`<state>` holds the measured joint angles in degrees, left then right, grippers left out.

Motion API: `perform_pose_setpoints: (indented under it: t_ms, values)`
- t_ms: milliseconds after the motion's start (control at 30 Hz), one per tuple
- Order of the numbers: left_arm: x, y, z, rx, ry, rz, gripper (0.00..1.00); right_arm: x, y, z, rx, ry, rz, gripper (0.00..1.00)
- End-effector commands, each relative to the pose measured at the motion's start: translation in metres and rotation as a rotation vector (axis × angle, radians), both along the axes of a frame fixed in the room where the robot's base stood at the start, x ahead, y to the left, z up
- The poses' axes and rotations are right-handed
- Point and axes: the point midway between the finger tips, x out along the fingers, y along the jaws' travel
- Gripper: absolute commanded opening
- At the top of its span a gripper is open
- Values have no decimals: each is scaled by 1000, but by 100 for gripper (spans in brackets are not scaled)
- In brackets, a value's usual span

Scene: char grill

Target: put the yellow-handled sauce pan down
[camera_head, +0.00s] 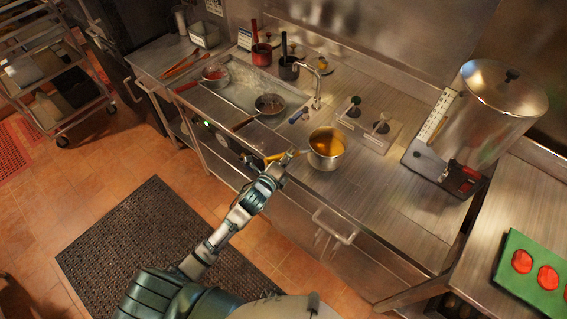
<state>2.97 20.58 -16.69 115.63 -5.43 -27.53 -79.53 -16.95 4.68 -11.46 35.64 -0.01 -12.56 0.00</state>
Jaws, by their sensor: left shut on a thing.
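The yellow-handled sauce pan (326,155) is a small silver pan with a yellow-orange inside. It is upright over the steel counter, right of the grill area. I cannot tell whether its base touches the counter. Its yellow handle (277,156) points left toward my left gripper (281,164). My left gripper is shut on the handle, and its fingers hide part of it. My right gripper is not in view.
A faucet (318,85) stands behind the pan. A knob panel (368,122) lies to its right, and a large steel pot (489,112) farther right. Bare counter (345,195) lies in front. A frying pan (270,104) sits at left.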

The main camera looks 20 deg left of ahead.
Motion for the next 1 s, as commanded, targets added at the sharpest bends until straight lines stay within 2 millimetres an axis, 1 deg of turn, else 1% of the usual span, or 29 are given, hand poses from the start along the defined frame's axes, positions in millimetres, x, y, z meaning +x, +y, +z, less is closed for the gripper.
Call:
perform_pose_setpoints:
  t_ms: [33, 67, 300, 367, 667, 700, 800, 1000]
  values:
    - [3, -1, 4, -4, -8, -1, 0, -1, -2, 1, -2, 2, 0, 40]
    - [4, -1, 3, -4, -8, -1, 0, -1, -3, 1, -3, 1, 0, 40]
    - [3, -1, -25, -6, -5, -1, 0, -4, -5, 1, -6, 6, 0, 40]
    - [3, -1, -30, -5, -6, -1, 0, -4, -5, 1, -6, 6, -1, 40]
    - [3, -1, -32, -4, -8, -1, 0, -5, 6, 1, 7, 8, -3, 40]
    - [3, -1, -37, 0, 2, 0, 28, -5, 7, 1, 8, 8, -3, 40]
    - [3, -1, -37, 0, 2, 0, 50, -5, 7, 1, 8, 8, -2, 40]
    - [3, 0, -37, -1, 2, 0, 50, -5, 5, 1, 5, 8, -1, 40]
